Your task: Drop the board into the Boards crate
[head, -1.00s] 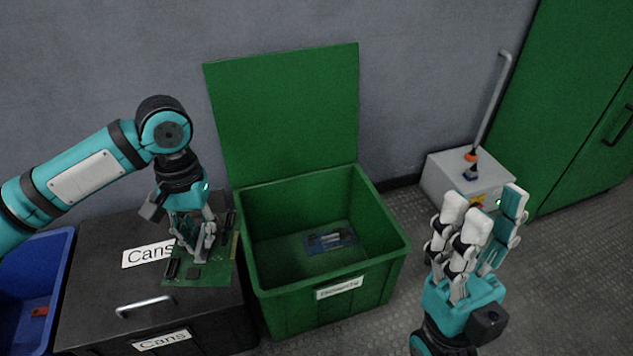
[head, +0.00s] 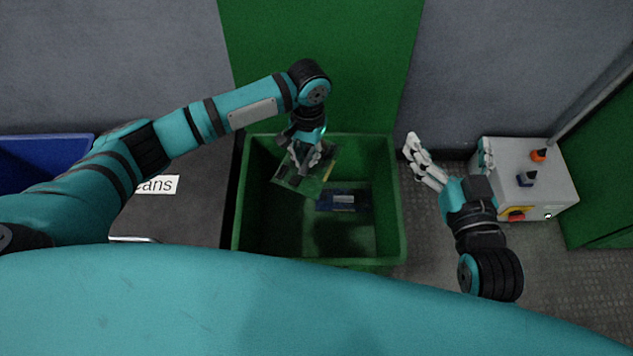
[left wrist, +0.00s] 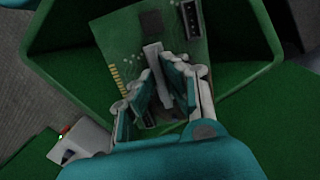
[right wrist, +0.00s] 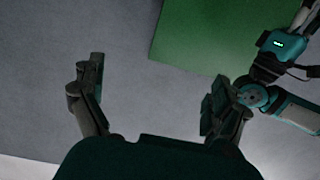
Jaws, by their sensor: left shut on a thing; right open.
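The green circuit board (head: 316,172) is held by my left gripper (head: 305,160) above the open green crate (head: 243,215). In the left wrist view the board (left wrist: 130,45) sits between the fingers of my left gripper (left wrist: 165,90), with gold contacts along one edge. A blue board (head: 344,201) lies on the crate's floor; the held board is close to it in the picture. The crate's label does not show now. My right gripper (head: 450,160) is open and empty to the right of the crate. In the right wrist view its fingers (right wrist: 155,95) are apart.
A black Cans bin (head: 195,190) is left of the crate, and a blue bin (head: 45,150) further left. A grey control box (head: 530,180) with a lever stands on the right.

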